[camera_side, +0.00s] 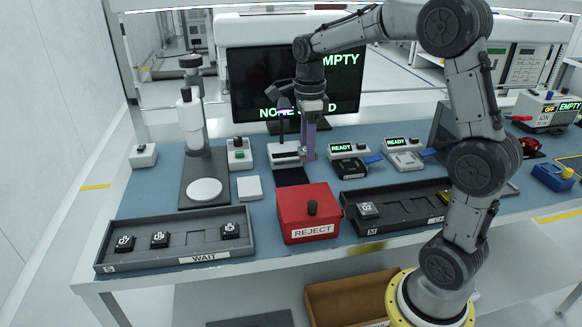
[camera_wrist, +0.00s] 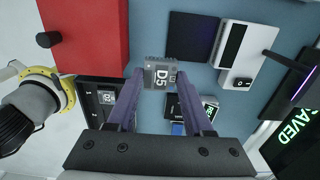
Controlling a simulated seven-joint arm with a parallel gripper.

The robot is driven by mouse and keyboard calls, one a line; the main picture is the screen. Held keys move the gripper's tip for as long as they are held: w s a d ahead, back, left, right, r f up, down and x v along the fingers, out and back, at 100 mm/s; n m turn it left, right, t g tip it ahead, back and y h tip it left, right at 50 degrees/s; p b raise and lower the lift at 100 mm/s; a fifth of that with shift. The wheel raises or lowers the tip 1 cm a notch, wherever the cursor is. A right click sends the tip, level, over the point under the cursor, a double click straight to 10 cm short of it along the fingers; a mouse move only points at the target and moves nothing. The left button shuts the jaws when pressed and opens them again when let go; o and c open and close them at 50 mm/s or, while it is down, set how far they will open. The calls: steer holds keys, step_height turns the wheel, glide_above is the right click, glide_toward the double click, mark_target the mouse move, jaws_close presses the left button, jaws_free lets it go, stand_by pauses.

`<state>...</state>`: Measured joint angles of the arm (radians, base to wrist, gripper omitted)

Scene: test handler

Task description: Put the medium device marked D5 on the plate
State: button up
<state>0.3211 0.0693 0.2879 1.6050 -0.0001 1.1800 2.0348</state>
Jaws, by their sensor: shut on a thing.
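The device marked D5 (camera_wrist: 160,73) is a small grey block, held between the tips of my gripper (camera_wrist: 154,78) in the wrist view. In the side view my gripper (camera_side: 309,155) points down beside the white slotted unit (camera_side: 285,155); D5 is hard to make out there. A dark navy square (camera_side: 291,177) lies in front of that unit; it also shows in the wrist view (camera_wrist: 193,36), just beyond D5. A round white plate (camera_side: 204,190) sits on the stand at the left. I cannot tell which of these is the task's plate. D5 is over neither.
The red REJECT box (camera_side: 309,212) stands close in front of my gripper. The WAIT tray (camera_side: 205,257) holds 3 devices. The dark tray (camera_side: 395,223) marked M holds a device marked D2. Two READY units (camera_side: 348,167) stand to the right. A monitor (camera_side: 250,85) stands behind.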

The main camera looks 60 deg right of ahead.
glide_above(291, 177)
steer(key=f, duration=0.6)
steer(key=shift+s+a, duration=0.15)
steer(key=shift+s, duration=0.15)
steer(key=shift+w+f, duration=0.15)
steer(key=shift+f, duration=0.75)
steer(key=shift+w+f, duration=0.1)
steer(key=shift+f, duration=0.8)
steer(key=o, duration=1.3)
steer(key=shift+f, duration=0.15)
steer(key=shift+c, duration=0.2)
